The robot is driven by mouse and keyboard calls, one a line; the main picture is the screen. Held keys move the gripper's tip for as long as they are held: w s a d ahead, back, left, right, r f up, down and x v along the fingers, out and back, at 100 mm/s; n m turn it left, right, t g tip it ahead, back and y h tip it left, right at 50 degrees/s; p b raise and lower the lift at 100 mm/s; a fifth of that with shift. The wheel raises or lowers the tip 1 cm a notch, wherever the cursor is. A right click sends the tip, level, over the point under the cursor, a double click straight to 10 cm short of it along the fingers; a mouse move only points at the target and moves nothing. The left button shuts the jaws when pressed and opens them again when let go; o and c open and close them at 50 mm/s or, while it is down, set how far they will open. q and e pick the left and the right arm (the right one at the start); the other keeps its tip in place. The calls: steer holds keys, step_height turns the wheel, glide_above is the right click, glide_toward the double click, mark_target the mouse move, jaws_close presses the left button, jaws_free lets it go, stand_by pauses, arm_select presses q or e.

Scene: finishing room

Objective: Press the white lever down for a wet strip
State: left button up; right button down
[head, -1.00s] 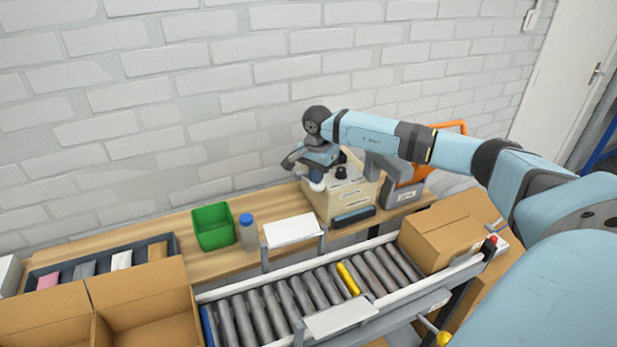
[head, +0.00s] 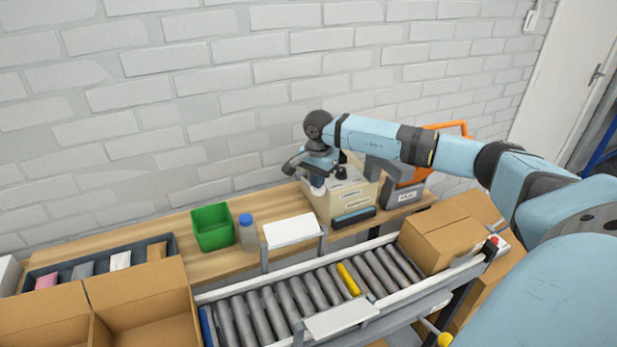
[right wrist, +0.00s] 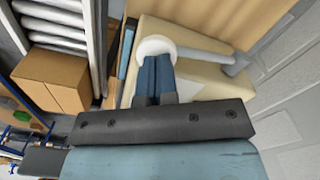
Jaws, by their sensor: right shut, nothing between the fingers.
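The beige dispenser (head: 335,207) stands on the wooden bench by the wall, with a dark knob on top and a teal strip along its front. Its white lever ends in a round white knob (head: 317,190), low on the dispenser's left side. My right gripper (head: 317,181) is shut and empty, pointing down with its fingertips at the knob. In the right wrist view the blue fingers (right wrist: 155,78) meet the white knob (right wrist: 157,46) and seem to touch it. The grey lever rod (right wrist: 205,56) runs right from it. No strip can be made out. My left gripper is out of view.
An orange-and-grey device (head: 405,193) stands close right of the dispenser. A green bin (head: 212,228) and a blue-capped bottle (head: 248,235) are to the left. A roller conveyor (head: 290,300) with a closed carton (head: 440,240) runs in front.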

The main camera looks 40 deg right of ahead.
mark_target(319, 191)
steer(key=shift+s+f, duration=0.2)
steer(key=shift+f, duration=0.3)
steer(key=shift+f+b, duration=0.1)
steer(key=shift+b, duration=0.25)
steer(key=shift+s+a+f, duration=0.15)
steer(key=shift+f, duration=0.25)
steer(key=shift+f+b, duration=0.1)
steer(key=shift+b, duration=0.25)
steer(key=shift+s+f, duration=0.2)
steer(key=shift+f, duration=0.2)
steer(key=shift+f+b, duration=0.15)
steer(key=shift+b, duration=0.2)
steer(key=shift+s+f+b, duration=0.1)
steer(key=shift+f+b, duration=0.2)
steer(key=shift+f, duration=0.05)
steer(key=shift+a+f, duration=0.1)
steer(key=shift+f, duration=0.05)
